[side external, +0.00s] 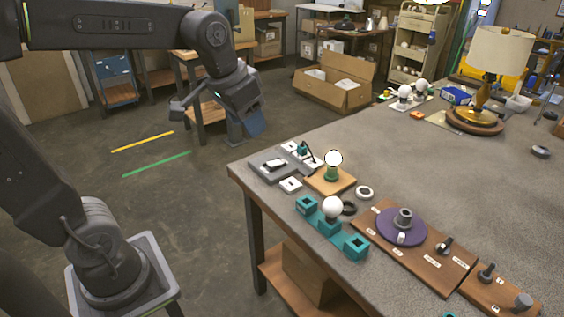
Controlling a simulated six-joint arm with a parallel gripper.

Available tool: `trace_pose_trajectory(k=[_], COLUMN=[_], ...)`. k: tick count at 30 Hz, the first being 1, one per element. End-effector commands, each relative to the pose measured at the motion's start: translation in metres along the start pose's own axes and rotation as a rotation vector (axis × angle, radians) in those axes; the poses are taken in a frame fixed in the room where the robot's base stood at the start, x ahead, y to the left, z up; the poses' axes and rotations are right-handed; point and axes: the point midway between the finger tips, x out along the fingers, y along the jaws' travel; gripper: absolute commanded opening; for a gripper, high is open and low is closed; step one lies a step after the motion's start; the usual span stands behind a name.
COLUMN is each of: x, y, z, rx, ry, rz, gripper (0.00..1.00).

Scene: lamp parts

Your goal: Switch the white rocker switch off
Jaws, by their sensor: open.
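Several small white parts sit at the table's near left corner. One pale piece lies on a dark grey block (275,164), and a separate small white block (290,185) lies in front of it. Which of these is the white rocker switch, and its position, is too small to tell. Beside them a round white bulb (333,158) stands upright in a green socket on a wooden board (331,181). The bulb looks bright white. My gripper (208,124) is open and empty, in the air to the left of the table corner, apart from all these parts.
A teal holder (329,225) with another white bulb, a dark ring, a white ring (364,192) and a brown board with a purple disc (401,227) lie along the near edge. A shaded lamp (497,60) stands at the back right. The table's middle is clear.

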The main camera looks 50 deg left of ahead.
Motion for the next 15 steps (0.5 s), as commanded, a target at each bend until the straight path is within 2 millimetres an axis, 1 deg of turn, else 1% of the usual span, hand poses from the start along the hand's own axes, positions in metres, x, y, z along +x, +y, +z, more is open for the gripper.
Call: trace_pose_trajectory(k=[1, 3, 5, 6, 8, 9, 11, 14, 15], x=[0.008, 0.019, 0.03, 0.039, 0.054, 0.065, 0.082, 0.116, 0.13], y=[-0.01, -0.023, -0.036, -0.044, -0.058, -0.068, -0.083, -0.109, -0.12], z=[-0.021, -0.045, -0.065, -0.077, -0.094, -0.105, -0.12, -0.139, -0.145], rx=[-0.003, -0.002, -0.001, 0.0, 0.0, 0.0, 0.001, 0.0, 0.0], ry=[-0.031, -0.064, -0.092, -0.112, -0.14, -0.159, -0.187, -0.233, -0.251], rz=[-0.004, -0.007, -0.009, -0.009, -0.009, -0.008, -0.005, 0.002, 0.006], gripper=[0.52, 0.57, 0.57, 0.57, 0.57, 0.57, 0.57, 0.57, 0.57])
